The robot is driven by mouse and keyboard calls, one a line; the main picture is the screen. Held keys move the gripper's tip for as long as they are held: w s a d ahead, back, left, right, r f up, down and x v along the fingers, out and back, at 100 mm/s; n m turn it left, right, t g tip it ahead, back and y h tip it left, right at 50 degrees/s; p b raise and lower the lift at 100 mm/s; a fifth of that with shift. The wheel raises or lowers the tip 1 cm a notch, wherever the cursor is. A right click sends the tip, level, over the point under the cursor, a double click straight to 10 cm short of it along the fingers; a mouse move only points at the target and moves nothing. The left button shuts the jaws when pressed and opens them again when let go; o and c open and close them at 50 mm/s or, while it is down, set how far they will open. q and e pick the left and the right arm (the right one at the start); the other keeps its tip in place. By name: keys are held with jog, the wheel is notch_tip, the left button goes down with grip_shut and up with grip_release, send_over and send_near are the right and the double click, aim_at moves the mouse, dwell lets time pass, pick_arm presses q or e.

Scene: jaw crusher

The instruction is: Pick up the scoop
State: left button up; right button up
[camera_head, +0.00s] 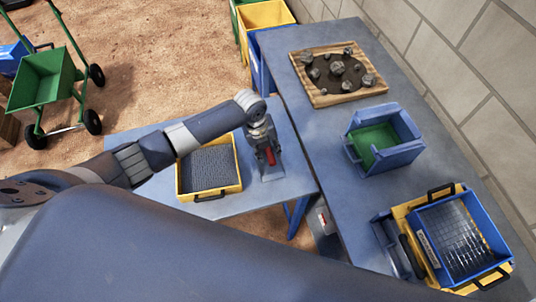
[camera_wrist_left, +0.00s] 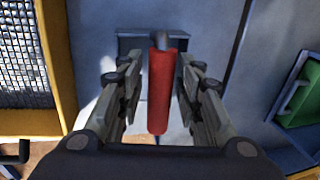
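The scoop has a red handle and a grey metal pan. It lies on the blue-grey table near its edge, with its red handle (camera_head: 270,156) under my left gripper (camera_head: 263,146) in the head view. In the left wrist view the red handle (camera_wrist_left: 158,92) stands between the two fingers of my left gripper (camera_wrist_left: 158,100). Narrow gaps show on both sides of the handle, so the gripper is open around it. The scoop's pan is partly hidden behind the handle and fingers. My right gripper is not in view.
A yellow tray (camera_head: 236,187) with a dark mesh sits left of the scoop. On the adjoining table are a wooden board (camera_head: 325,99) with rocks, a blue box (camera_head: 413,134) with a green inside and a blue-and-yellow sieve box (camera_head: 422,238). A green cart (camera_head: 44,92) stands far left.

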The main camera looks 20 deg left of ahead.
pick_arm(q)
grip_shut()
jog(key=shift+r, duration=0.1)
